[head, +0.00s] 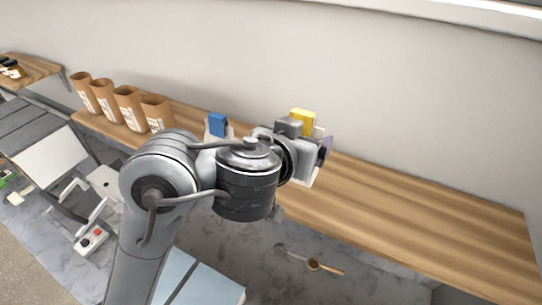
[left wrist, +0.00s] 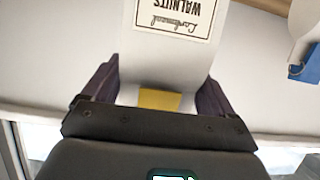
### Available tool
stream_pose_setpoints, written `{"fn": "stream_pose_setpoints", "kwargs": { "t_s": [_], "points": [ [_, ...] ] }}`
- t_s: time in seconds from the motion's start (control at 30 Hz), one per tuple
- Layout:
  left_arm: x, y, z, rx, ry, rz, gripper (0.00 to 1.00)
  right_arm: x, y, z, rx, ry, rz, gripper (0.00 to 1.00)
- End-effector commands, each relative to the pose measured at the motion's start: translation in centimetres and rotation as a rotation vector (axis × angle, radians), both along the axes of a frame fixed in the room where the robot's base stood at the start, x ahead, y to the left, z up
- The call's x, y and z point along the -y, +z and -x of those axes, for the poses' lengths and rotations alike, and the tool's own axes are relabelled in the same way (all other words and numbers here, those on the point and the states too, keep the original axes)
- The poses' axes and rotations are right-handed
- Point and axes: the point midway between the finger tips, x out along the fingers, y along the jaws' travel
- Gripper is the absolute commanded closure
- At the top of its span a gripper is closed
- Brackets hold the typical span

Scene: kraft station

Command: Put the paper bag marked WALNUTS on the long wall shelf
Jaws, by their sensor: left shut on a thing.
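The white paper bag marked WALNUTS (left wrist: 174,18) shows its label upside down in the left wrist view, with a yellow clip (left wrist: 159,99) near my fingers. In the head view only slivers of the bag (head: 319,131) and its yellow clip (head: 303,120) show around my gripper. My left gripper (head: 308,153) is shut on this bag; its dark fingers (left wrist: 159,92) lie on both sides of it. The bag is over the long wall shelf (head: 430,215) in the head view. My wrist hides its base, so I cannot tell whether it touches the wood. My right gripper is not in view.
Several brown kraft containers (head: 128,105) stand in a row at the shelf's left end. A white bag with a blue clip (head: 217,125) is just left of my wrist, partly hidden. The shelf's right part is clear. A small spoon-like tool (head: 325,268) shows below the shelf.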

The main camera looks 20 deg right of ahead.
Motion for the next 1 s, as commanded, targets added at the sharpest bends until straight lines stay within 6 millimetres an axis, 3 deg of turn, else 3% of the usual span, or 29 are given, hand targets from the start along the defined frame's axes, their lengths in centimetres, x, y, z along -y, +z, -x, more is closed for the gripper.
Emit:
{"fn": "stream_pose_setpoints", "kwargs": {
  "t_s": [0.2,0.4,0.57,0.83,1.0],
  "points": [
    [-1.8,-2.4,-3.7,-0.001,0.003,0.001,0.76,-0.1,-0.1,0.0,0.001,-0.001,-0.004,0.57],
    [-2.5,-3.4,-5.4,0.001,0.0,0.001,0.76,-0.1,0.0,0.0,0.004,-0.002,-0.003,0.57],
    [-2.7,-4.0,-5.7,0.001,-0.001,0.002,0.76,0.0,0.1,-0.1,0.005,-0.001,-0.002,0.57],
    [-2.7,-7.1,-5.7,0.001,0.0,0.0,0.76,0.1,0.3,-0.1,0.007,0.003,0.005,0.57],
    [-2.6,-7.6,-5.6,0.003,-0.001,0.003,0.76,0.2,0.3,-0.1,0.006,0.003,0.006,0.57]
  ]
}}
